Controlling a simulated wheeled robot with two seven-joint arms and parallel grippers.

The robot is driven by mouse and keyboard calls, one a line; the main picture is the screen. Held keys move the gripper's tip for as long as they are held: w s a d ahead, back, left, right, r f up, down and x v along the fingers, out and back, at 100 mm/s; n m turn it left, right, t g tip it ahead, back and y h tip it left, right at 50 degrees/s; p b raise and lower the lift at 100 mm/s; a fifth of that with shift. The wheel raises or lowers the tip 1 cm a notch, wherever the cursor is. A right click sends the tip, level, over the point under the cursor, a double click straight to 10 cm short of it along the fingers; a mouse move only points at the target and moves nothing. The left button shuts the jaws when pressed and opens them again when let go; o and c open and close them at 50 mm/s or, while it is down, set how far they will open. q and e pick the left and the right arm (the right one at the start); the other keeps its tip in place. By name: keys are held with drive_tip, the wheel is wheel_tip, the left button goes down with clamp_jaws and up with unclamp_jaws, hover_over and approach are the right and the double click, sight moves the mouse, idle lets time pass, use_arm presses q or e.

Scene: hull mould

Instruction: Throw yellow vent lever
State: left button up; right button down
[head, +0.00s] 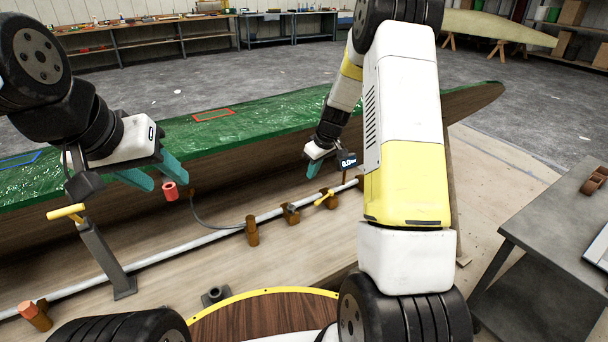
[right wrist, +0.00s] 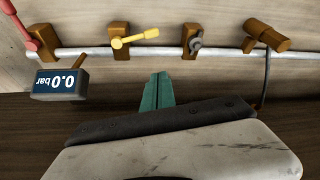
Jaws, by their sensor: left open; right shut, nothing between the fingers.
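The yellow vent lever (head: 325,198) sits on a brown valve body on the pale pipe; the right wrist view shows its handle (right wrist: 135,38) lying roughly along the pipe, pointing right. My right gripper (right wrist: 158,92) is shut and empty, below the pipe in that view, right of the yellow lever and apart from it.
A red lever (right wrist: 18,25) and a grey lever (right wrist: 196,43) flank the yellow one on the pipe (right wrist: 225,51). A gauge (right wrist: 60,84) reads 0.0 bar. A grey post with a yellow handle (head: 66,211) stands left. The green hull mould (head: 250,125) lies behind; a dark table (head: 545,215) stands right.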

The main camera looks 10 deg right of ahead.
drive_tip(key=x, duration=0.9)
drive_tip(key=shift+f, duration=0.25)
drive_tip(key=s+d, duration=0.1)
drive_tip(key=s, duration=0.1)
drive_tip(key=shift+s+d, duration=0.3)
drive_tip(key=shift+d, duration=0.1)
drive_tip(key=shift+s+d+f, duration=0.1)
drive_tip(key=shift+s+d, duration=0.05)
drive_tip(key=shift+s, duration=0.2)
drive_tip(key=shift+d, duration=0.1)
